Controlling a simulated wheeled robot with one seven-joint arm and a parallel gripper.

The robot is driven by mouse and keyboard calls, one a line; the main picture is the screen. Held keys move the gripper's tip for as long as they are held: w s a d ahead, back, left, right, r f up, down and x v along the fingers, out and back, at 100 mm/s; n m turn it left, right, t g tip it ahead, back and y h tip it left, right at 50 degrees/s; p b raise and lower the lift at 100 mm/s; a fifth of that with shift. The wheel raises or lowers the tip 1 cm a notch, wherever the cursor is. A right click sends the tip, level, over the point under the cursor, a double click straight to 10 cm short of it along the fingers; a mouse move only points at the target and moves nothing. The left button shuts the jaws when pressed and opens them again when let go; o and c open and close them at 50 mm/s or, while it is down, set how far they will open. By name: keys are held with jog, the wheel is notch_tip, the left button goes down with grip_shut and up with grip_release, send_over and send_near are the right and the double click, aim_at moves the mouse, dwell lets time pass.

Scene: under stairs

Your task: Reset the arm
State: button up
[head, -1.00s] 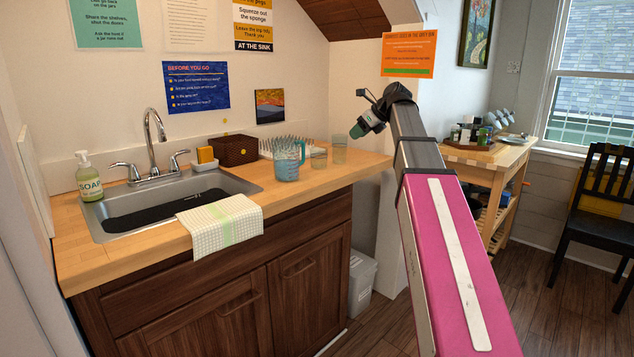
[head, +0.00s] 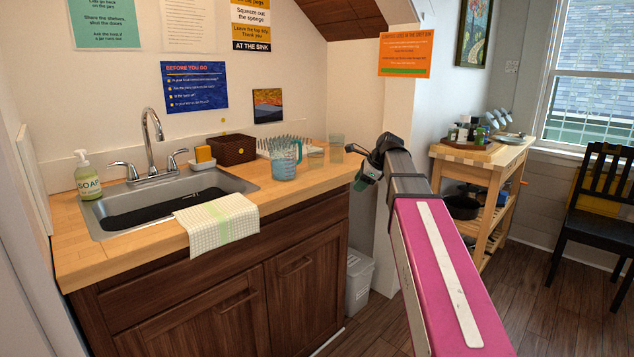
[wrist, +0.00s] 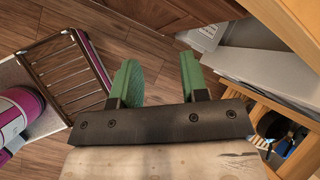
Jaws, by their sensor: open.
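My gripper shows in the wrist view (wrist: 160,80) with its two green fingers spread apart and only wood floor seen between them. In the head view my gripper (head: 364,180) hangs at the end of my arm, just right of the counter's right end and in front of the wall corner. Nothing is held. The fingertips are small and partly hidden by my wrist in the head view.
The wooden counter (head: 80,255) holds a sink (head: 120,228), a measuring jug (head: 284,162), glasses and a dish rack. A grey bin (head: 358,280) stands beside the cabinet. A wooden cart (head: 470,160) and a black chair (head: 590,220) are at right. Floor between is clear.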

jog(key=s+d+f+n+g+h, duration=0.1)
jog(key=s+f+n, duration=0.5)
jog(key=f, duration=0.6)
jog(key=s+d+f+n+g+h, duration=0.1)
jog(key=s+f+n+h, duration=0.1)
jog(key=s+f+n, duration=0.4)
jog(key=s+d+f+n+g+h, duration=0.1)
jog(key=s+f+n+h, duration=0.1)
jog(key=s+f+n, duration=0.4)
jog(key=s+f, duration=0.5)
jog(key=f, duration=0.6)
jog(key=shift+d+f+n+g, duration=0.4)
